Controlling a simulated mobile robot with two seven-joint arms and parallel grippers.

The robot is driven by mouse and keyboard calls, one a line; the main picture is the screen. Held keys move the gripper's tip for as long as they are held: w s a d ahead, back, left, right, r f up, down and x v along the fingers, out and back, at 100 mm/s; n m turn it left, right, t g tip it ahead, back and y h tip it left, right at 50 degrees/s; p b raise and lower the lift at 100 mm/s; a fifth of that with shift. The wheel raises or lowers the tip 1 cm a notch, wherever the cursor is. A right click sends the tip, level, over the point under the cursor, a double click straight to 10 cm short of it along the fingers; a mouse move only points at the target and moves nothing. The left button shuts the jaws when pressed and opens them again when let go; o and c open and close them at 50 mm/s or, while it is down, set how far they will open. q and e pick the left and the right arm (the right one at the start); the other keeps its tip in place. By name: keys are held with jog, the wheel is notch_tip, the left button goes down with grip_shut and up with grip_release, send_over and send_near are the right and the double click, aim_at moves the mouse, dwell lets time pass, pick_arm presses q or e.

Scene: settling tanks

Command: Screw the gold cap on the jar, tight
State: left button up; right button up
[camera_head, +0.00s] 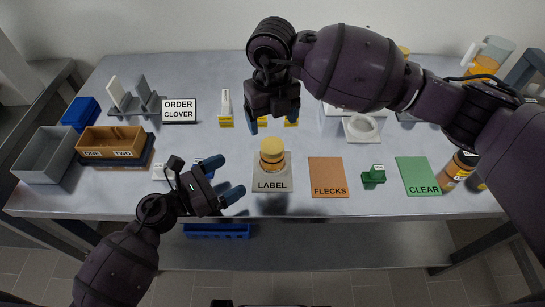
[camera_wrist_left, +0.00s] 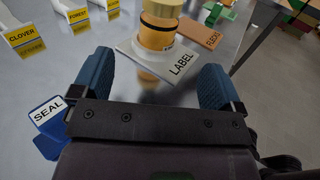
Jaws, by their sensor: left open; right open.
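The jar (camera_head: 273,165) stands upright on the grey LABEL mat (camera_head: 272,185), holding amber contents. The gold cap (camera_head: 272,146) sits on top of it. In the left wrist view the jar (camera_wrist_left: 157,38) shows a dark band below the gold cap (camera_wrist_left: 163,8); I cannot tell how tight the cap is. My left gripper (camera_head: 231,176) is open and empty, left of the jar, with its fingers pointing toward it. Its fingers also frame the mat's near edge in the wrist view (camera_wrist_left: 155,75). My right gripper (camera_head: 272,120) is open and points down, just behind and above the cap.
A blue SEAL block (camera_wrist_left: 47,115) is beside my left gripper. Trays (camera_head: 48,152) stand at the left. Brown-glass jars (camera_head: 458,170) stand at the right.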

aim_at(262, 158)
pick_arm(q)
jog(key=x, duration=1)
jog(key=shift+w+d, duration=0.15)
jog(key=shift+d, duration=0.1)
